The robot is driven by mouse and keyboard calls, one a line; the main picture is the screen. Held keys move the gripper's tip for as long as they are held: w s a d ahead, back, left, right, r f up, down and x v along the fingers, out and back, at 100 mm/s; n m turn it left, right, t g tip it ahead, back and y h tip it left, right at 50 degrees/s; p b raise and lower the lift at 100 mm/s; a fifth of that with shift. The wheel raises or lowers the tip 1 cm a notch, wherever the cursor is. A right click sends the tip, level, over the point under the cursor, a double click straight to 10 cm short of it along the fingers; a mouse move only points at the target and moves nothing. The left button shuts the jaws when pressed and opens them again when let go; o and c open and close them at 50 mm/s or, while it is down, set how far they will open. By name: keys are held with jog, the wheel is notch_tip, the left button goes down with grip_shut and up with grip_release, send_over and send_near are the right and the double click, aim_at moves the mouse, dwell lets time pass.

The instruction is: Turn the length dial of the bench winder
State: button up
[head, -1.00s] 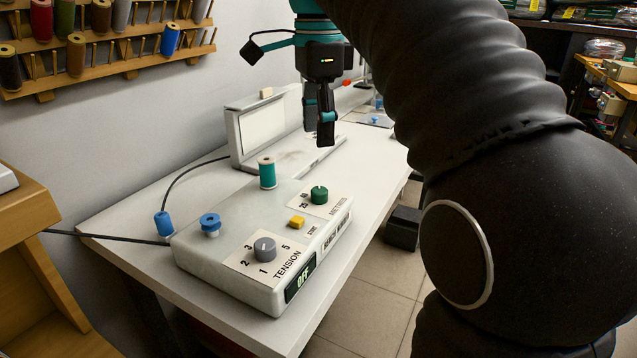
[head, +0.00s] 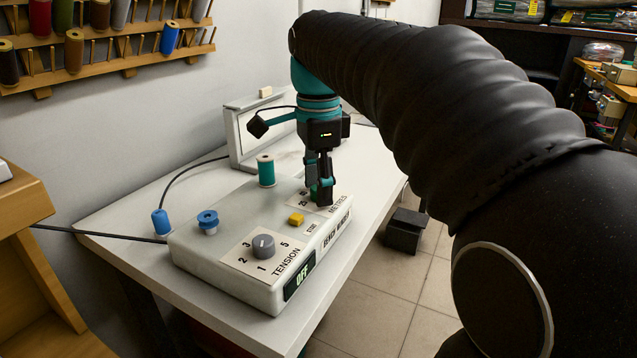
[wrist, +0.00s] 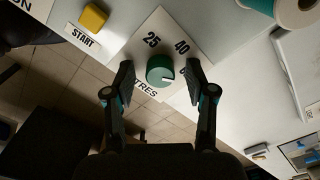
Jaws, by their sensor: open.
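The bench winder (head: 215,248) is a pale box on the white table, with its display reading OFF. Its green length dial (wrist: 160,70) sits on a plate marked METRES, with 25 and 40 readable and another number partly hidden. The dial's white pointer mark faces right in the wrist view, below the 40. My gripper (head: 321,198) is over the dial in the head view and hides most of it. In the wrist view my gripper (wrist: 160,80) is open, one finger on each side of the dial, with gaps visible; I cannot tell whether the fingertips reach down beside it.
A yellow START button (head: 296,219) and grey TENSION dial (head: 263,246) are nearby on the winder. A teal spool (head: 266,171) and blue spool (head: 208,221) stand on top. A pale upright frame (head: 240,135) is behind. The table's right edge is close.

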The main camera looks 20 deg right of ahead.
grip_shut()
jog(key=shift+n, duration=0.3)
jog(key=shift+n+p, duration=0.6)
jog(key=shift+n, duration=0.2)
jog(key=n, duration=0.3)
jog(key=shift+n, duration=0.3)
jog(key=n, duration=1.2)
jog(key=shift+s+n, duration=0.1)
jog(key=shift+n, duration=0.2)
jog(key=n, duration=0.5)
jog(key=shift+d, duration=0.1)
jog(key=shift+n, duration=0.4)
